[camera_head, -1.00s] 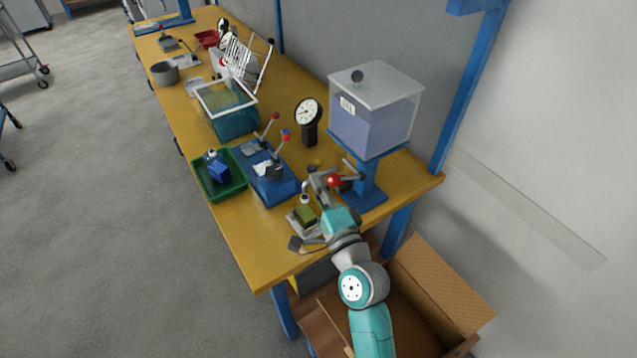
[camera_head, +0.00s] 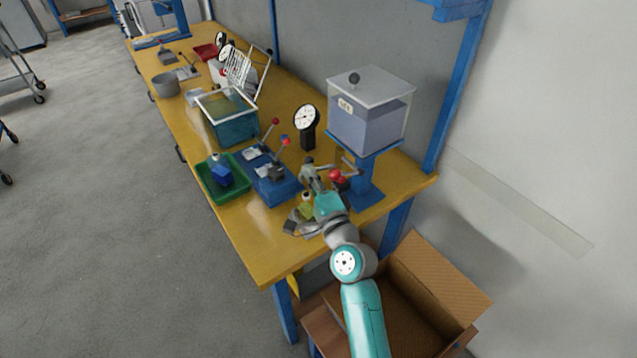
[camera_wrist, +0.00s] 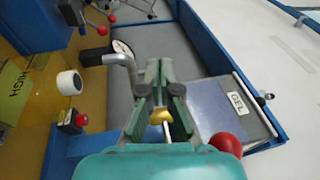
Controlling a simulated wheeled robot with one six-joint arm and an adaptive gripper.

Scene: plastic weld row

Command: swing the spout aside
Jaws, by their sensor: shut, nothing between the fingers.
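The gel tank (camera_head: 368,128) stands on a blue stand (camera_head: 366,196) at the right end of the bench; its GEL label (camera_wrist: 238,103) shows in the wrist view. The grey bent spout (camera_wrist: 128,62) is just left of my gripper's fingers in the wrist view; I cannot tell whether they touch. A brass part (camera_wrist: 161,117) shows behind the fingers. A red ball knob (camera_wrist: 227,143) is right of the fingers. My gripper (camera_wrist: 159,66) is shut and empty. In the head view my gripper (camera_head: 315,182) is low beside the stand, partly hiding the spout.
A dial gauge (camera_head: 306,118) stands behind on the bench. A blue fixture with red-knobbed levers (camera_head: 278,190) and a green tray (camera_head: 240,192) are to the left. A yellow-green block (camera_head: 305,211) is close to my gripper. An open cardboard box (camera_head: 440,290) is below the bench.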

